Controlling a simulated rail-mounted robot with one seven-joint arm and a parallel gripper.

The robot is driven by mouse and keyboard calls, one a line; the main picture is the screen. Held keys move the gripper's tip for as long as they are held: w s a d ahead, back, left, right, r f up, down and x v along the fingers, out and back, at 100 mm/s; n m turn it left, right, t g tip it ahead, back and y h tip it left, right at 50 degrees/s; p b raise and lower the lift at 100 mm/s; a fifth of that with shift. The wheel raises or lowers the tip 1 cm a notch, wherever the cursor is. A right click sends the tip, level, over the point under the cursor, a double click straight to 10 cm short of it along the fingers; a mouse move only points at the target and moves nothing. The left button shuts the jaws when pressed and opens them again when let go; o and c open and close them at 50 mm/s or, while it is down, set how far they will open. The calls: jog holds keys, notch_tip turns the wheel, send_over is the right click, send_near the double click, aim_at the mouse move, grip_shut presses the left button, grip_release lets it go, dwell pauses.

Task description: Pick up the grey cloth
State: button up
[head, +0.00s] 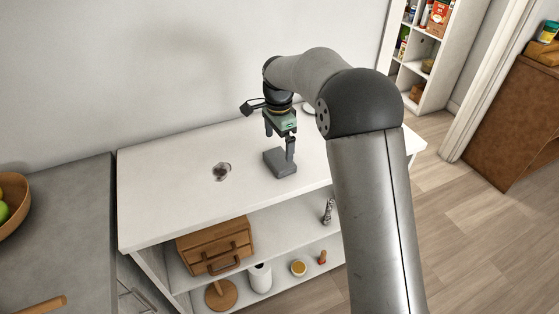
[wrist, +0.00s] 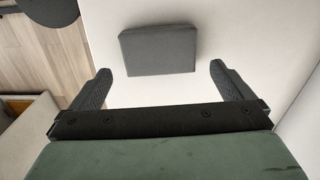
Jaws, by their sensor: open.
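The grey cloth (head: 281,163) is a flat, folded-looking block on the white top of the rack (head: 170,195). In the wrist view the cloth (wrist: 158,50) lies ahead of the fingers, centred between them across the picture. My gripper (head: 280,141) points down above the cloth in the head view, with one finger on each side. In the wrist view my gripper (wrist: 160,70) is open with nothing between its fingers. I cannot tell exactly how high the fingertips are above the cloth.
A small round shiny item (head: 221,172) stands left of the cloth. A white round item (head: 309,108) is partly hidden behind my arm. Lower shelves hold a wooden box (head: 215,247), a white canister (head: 260,277) and a mill (head: 328,210). The white top around the cloth is mostly clear.

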aim_at(279, 158)
jog(key=shift+d+f+p, duration=0.1)
jog(key=shift+f+p, duration=0.6)
jog(key=shift+f, duration=2.2)
jog(key=c, duration=0.6)
